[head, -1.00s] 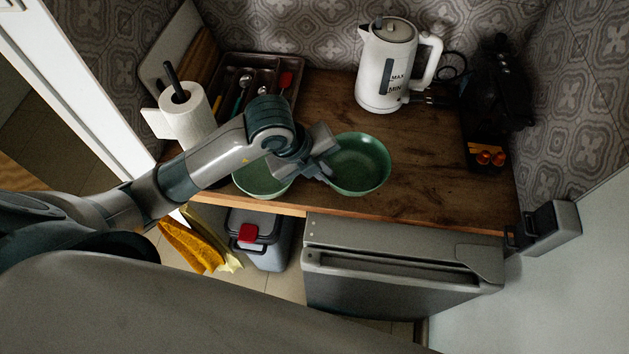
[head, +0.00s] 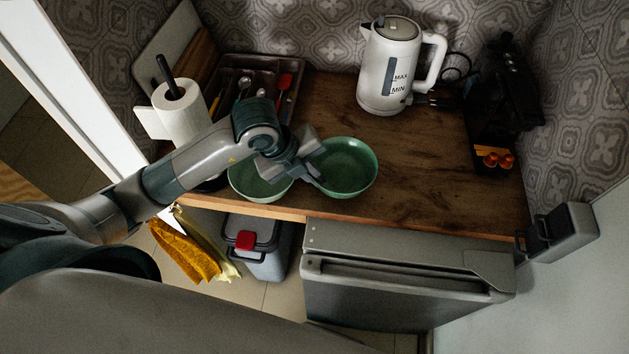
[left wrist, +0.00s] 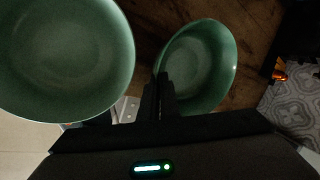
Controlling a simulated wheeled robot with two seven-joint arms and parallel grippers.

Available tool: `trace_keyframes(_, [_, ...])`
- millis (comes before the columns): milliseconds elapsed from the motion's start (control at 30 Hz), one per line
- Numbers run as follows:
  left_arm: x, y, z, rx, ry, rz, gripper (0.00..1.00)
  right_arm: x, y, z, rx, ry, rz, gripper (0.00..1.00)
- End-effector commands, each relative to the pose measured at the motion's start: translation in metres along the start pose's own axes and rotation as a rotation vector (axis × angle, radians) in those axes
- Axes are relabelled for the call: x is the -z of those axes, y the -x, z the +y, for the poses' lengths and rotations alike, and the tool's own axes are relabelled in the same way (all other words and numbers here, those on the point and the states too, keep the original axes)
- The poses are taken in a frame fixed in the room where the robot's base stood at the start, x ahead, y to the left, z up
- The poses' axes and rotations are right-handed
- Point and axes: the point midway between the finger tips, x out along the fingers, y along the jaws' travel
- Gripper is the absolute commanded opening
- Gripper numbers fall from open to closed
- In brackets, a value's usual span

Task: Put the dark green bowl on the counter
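Two green bowls show on the wooden counter side by side. The right one, the dark green bowl (head: 350,168), is deeper in colour and also shows in the left wrist view (left wrist: 203,62), looking tilted there. The paler green bowl (head: 258,187) sits to its left near the counter's front edge, partly hidden by my arm; it fills the upper left of the wrist view (left wrist: 62,55). My left gripper (head: 316,168) is shut on the dark green bowl's left rim, fingers (left wrist: 160,95) together there. Whether that bowl touches the counter is unclear. My right gripper is out of view.
The wooden counter (head: 425,150) is clear right of the bowls. A white kettle (head: 388,70) stands at the back, a black machine (head: 505,90) at the right. A paper towel roll (head: 182,112) and cutlery tray (head: 290,100) are at the left. A grey bin (head: 262,250) stands below.

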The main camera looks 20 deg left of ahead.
Motion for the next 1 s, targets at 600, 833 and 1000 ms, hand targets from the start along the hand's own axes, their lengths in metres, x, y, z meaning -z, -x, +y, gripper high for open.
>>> trace_keyframes(600, [-0.0002,-0.0148,0.0069,0.001,0.000,-0.001,0.12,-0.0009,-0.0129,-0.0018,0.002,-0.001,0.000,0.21])
trace_keyframes(833, [-0.0002,-0.0147,0.0068,0.001,0.000,-0.001,0.21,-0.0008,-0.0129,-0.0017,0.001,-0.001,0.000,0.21])
trace_keyframes(1000, [-0.0002,-0.0134,0.0062,0.001,0.000,-0.001,0.21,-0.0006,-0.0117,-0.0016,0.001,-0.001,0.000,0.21])
